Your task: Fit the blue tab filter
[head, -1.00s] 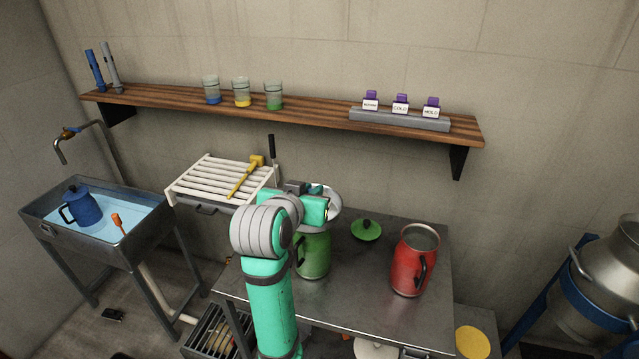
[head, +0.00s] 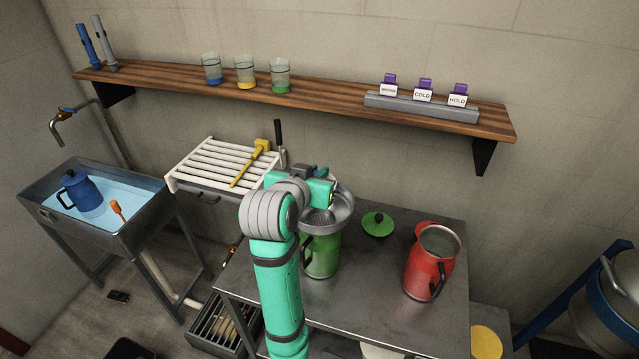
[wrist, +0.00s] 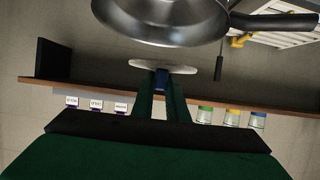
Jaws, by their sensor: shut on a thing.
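My gripper (wrist: 160,92) is shut on a blue tab (wrist: 160,78) in the wrist view. A thin pale disc (wrist: 138,63), seen nearly edge-on, lies at the tab's end and looks like the filter. I cannot tell whether the disc touches the bowl. My arm hides part of the jug.
A red jug (head: 425,272) and a green lid (head: 378,223) are on the metal table (head: 375,290). A blue jug (head: 82,190) stands in the sink at left. A white slatted rack (head: 205,168) and wooden shelf (head: 320,98) are behind. The table's middle is clear.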

